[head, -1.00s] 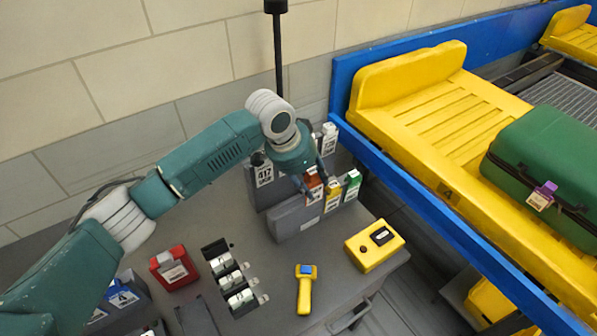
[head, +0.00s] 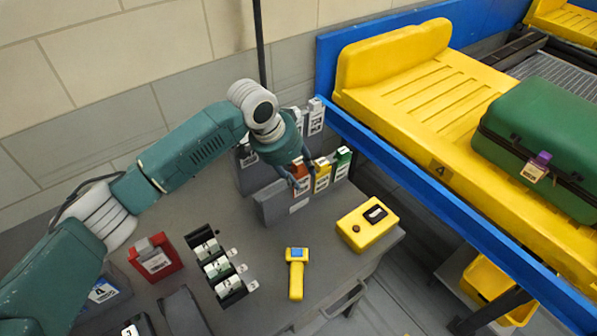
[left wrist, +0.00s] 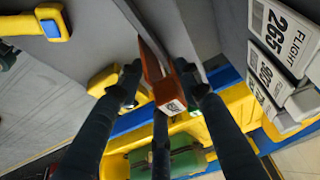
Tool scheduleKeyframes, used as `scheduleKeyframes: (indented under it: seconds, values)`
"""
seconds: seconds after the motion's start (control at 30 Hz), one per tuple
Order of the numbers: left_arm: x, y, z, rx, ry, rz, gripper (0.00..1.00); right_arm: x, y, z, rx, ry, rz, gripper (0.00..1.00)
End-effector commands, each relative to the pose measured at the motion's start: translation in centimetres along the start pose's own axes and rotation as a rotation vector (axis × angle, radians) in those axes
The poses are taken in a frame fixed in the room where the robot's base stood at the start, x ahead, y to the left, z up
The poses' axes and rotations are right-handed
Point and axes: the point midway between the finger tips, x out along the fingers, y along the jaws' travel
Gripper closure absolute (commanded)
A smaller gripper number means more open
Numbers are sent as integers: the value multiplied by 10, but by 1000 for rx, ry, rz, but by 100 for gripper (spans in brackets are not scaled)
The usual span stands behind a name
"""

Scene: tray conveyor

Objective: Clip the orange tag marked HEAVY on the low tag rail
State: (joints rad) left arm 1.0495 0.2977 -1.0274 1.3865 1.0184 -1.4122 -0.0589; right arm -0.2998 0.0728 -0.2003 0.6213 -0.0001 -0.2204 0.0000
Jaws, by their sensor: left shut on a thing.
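My left gripper (head: 298,177) is shut on the orange tag (head: 302,171), which also shows between the fingers in the left wrist view (left wrist: 173,95). The tag carries a white label whose print is too small to read. It is at the front face of the low grey tag rail (head: 268,205), left of a yellow tag (head: 321,174) and a green tag (head: 343,163). The fingers partly cover it, and I cannot tell whether it is clipped on the rail. My right gripper is not in view.
White flight tags (left wrist: 281,35) hang on the higher rail behind. The conveyor's blue side (head: 400,165) runs to the right.

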Motion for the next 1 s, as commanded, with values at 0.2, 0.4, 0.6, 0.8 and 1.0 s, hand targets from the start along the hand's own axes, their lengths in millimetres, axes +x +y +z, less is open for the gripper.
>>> scheduleKeyframes:
  seconds: [0.2, 0.4, 0.6, 0.8, 1.0]
  values:
    - [13, 0, 5, -1, 0, 1, 92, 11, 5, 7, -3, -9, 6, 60]
    - [26, 0, 11, 0, -1, 1, 92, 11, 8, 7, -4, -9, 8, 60]
    - [37, 0, 15, -1, 0, 0, 92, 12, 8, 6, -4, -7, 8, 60]
    - [40, 0, 16, 0, 1, 0, 92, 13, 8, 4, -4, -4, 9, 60]
    - [40, 0, 16, 0, 1, 0, 92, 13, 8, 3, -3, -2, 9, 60]
